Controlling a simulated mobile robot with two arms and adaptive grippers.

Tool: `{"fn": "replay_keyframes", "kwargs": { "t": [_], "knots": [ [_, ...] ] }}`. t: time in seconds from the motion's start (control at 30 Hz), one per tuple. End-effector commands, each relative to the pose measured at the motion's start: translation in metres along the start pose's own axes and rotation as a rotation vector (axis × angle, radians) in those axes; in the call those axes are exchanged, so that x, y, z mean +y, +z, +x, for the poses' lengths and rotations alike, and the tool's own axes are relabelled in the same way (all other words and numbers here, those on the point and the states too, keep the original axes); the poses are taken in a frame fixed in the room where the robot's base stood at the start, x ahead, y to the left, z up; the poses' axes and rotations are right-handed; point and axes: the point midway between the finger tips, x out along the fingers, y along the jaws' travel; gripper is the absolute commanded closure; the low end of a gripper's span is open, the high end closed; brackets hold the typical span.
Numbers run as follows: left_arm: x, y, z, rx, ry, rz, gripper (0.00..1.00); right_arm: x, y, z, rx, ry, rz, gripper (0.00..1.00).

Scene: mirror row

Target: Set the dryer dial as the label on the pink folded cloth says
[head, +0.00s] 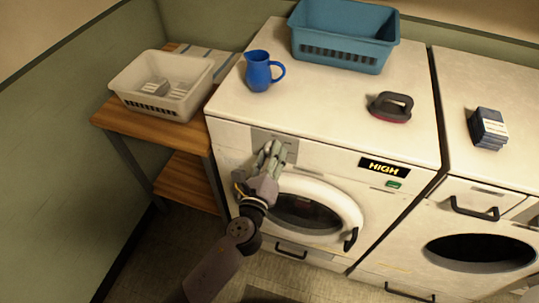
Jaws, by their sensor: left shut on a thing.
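The white dryer (330,160) stands in the middle, with a round door below its front panel. My left gripper (271,152) is at the grey control plate (289,141) on the panel's upper left. Its fingers are shut on the dial, which they hide almost fully, so its pointer cannot be read. I see no clearly pink cloth. My right gripper is not in view.
On the dryer top are a blue jug (258,74), a teal basket (343,38) and a dark-handled iron-like thing (390,107). A pale basket (178,98) holding a small folded thing stands on a wooden shelf (140,122) at left. A green button (393,184) is below the display.

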Motion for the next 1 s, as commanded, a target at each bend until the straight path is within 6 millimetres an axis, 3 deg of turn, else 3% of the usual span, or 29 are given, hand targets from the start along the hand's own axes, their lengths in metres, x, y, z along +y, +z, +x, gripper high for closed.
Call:
{"fn": "replay_keyframes", "kwargs": {
  "t": [0.47,0.5,0.77,1.0],
  "knots": [
    [0.0000,-0.0002,0.0000,-0.001,0.000,0.015,0.88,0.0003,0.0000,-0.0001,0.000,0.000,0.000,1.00],
    [0.0000,-0.0002,0.0000,-0.001,0.000,0.015,0.58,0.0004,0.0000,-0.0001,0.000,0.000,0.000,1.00],
    [0.0000,-0.0002,0.0000,-0.001,0.000,0.013,0.41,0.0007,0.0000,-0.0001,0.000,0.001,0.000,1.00],
    [0.0000,-0.0002,-0.0001,-0.001,0.000,0.012,0.40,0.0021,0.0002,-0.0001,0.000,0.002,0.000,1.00]
  ]
}}
